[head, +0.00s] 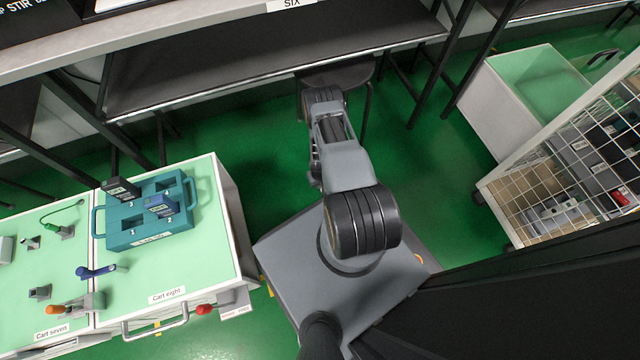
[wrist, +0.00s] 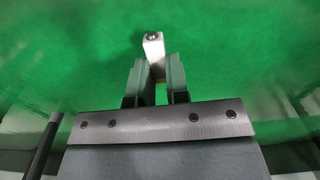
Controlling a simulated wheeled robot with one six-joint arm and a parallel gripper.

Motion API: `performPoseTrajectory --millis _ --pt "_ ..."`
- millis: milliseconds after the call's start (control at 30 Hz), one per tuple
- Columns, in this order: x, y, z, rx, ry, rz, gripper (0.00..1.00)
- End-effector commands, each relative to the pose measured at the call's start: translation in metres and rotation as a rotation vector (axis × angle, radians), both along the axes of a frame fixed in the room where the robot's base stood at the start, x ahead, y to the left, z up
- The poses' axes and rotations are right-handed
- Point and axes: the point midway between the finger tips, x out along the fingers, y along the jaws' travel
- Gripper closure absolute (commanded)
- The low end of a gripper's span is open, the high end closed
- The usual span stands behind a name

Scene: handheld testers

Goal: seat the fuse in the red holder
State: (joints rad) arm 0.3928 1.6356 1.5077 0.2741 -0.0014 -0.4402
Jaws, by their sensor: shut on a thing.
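In the wrist view my gripper (wrist: 157,64) is shut on a pale, narrow block with a round metal spot at its end, seemingly the fuse (wrist: 153,44). It sticks out past the fingertips, with green floor behind it. In the head view my arm reaches away towards the dark bench, and I cannot make out the fingers or the fuse there. No red holder is clearly recognisable. A small red part (head: 204,309) sits at the front edge of cart eight, and another red item (head: 619,197) lies in the wire basket; I cannot tell whether either is the holder.
Cart eight (head: 212,255), at left, carries a teal tray (head: 120,238) with dark handheld devices. Cart seven (head: 20,290) adjoins it with small tools. A dark bench (head: 250,70) spans the back. A wire basket (head: 530,195) and white bin (head: 500,110) stand right. Green floor is open between.

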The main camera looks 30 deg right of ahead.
Motion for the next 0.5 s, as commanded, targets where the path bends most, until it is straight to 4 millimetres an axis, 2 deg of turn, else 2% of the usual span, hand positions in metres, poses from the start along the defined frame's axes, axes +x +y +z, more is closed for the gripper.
performPoseTrajectory --millis 33,100,300,500 --pt "0.000 0.000 0.017 0.000 -0.001 -0.001 1.00" --pt "0.000 0.000 0.028 0.000 -0.001 0.000 1.00" --pt "0.000 0.000 0.057 0.000 0.000 0.001 1.00" --pt "0.000 0.000 0.076 0.000 0.000 0.001 1.00"
